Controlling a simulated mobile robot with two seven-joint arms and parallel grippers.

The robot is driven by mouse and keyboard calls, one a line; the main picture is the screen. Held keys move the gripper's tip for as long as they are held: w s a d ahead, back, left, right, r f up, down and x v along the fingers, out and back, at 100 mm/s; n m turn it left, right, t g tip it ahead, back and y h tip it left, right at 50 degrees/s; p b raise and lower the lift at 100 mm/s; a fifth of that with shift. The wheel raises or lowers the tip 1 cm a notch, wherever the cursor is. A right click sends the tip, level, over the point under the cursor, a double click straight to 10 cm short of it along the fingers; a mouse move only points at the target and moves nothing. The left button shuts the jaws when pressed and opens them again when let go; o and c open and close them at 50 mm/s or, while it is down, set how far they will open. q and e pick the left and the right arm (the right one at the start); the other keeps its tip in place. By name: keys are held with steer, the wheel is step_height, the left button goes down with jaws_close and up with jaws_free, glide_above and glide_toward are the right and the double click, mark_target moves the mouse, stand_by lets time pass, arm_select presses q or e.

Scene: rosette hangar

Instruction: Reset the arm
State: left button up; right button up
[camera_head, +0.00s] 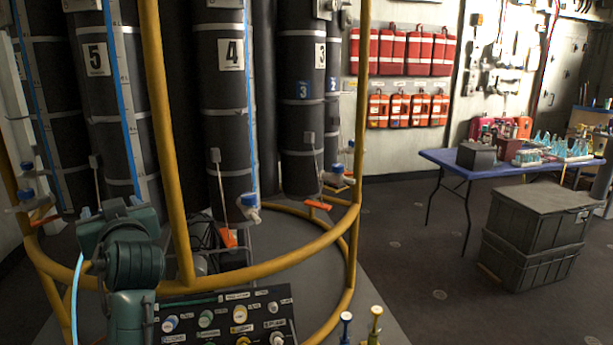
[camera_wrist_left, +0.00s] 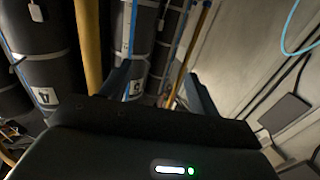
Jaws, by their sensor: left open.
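My left arm rises at the lower left in the head view. Its left gripper (camera_head: 108,208) is raised in front of the yellow rail (camera_head: 172,140) and the dark numbered cylinders. In the left wrist view the gripper (camera_wrist_left: 160,88) has its two fingers spread apart with nothing between them. The cylinder marked 4 (camera_head: 231,120) and the cylinder marked 5 (camera_head: 95,100) stand upright beyond it. My right gripper is in neither view.
A panel with several labelled knobs (camera_head: 225,318) lies just right of my left arm. The curved yellow rails surround the cylinders. A blue table (camera_head: 440,158) with bottles and stacked grey crates (camera_head: 535,235) stand at right. Open floor (camera_head: 410,235) lies between.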

arm_select(q)
steer(key=s+d+f+m+h+p, duration=0.1)
steer(key=s+d+f+m+h, duration=0.15)
steer(key=f, duration=0.45)
steer(key=s+d+f+m+h, duration=0.1)
steer(key=d+f+m+h, duration=0.25)
steer(key=f, duration=0.35)
steer(key=s+d+f+m+h+p, duration=0.1)
steer(key=s+d+f+m+h, duration=0.1)
steer(key=d+f, duration=0.35)
steer(key=s+d+f+m+g+h+p, duration=0.1)
steer(key=s+d+f+h, duration=0.2)
steer(key=s+f, duration=0.5)
steer(key=s+d+f+m+g+h, duration=0.1)
steer(key=s+d+f+g+h, duration=0.1)
steer(key=s+d+f, duration=0.3)
steer(key=s+f+h, duration=0.1)
steer(key=s+f, duration=0.3)
steer(key=s, duration=0.4)
steer(key=shift+m+h+p, duration=0.4)
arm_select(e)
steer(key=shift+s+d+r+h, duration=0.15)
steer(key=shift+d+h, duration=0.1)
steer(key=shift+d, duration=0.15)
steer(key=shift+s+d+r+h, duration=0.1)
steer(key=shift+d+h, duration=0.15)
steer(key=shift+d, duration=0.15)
